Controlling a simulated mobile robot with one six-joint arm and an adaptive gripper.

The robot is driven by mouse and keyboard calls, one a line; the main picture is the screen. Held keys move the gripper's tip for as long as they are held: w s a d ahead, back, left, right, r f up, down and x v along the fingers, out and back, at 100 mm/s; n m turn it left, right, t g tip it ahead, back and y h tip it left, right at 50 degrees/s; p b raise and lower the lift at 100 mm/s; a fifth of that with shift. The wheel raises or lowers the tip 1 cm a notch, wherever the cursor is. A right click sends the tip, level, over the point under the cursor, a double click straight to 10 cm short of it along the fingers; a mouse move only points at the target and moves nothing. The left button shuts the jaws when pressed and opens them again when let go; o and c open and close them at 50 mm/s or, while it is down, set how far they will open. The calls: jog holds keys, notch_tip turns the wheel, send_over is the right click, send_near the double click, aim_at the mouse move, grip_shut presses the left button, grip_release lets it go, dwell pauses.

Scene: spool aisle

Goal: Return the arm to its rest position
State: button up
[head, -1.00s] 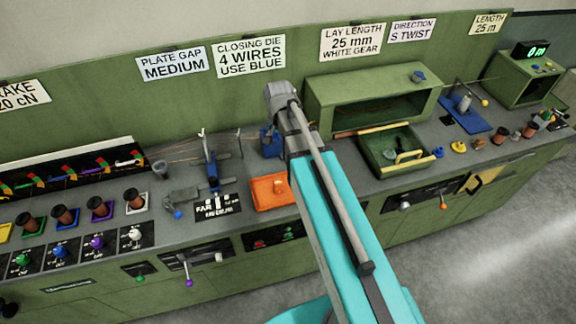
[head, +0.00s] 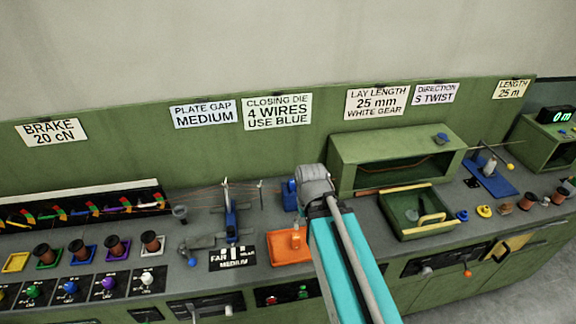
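My arm rises from the bottom of the head view in teal and grey, reaching toward the middle of the bench. Its grey upper end stands in front of the bench's back part, between the orange tray (head: 285,259) and the open green housing (head: 350,182). My gripper's fingers do not show, so I cannot see whether it holds anything.
The green bench carries several spools (head: 115,246) at left, a blue stand (head: 231,222) in the middle and a green tray with a yellow handle (head: 389,230) at right. A blue plate (head: 497,184) and a counter box (head: 548,139) stand further right. Signs, including the closing die sign (head: 277,111), hang on the back panel. Grey floor (head: 545,300) shows at lower right.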

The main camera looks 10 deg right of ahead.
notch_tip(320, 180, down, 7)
jog(key=b, duration=0.6)
jog(key=shift+b, duration=0.3)
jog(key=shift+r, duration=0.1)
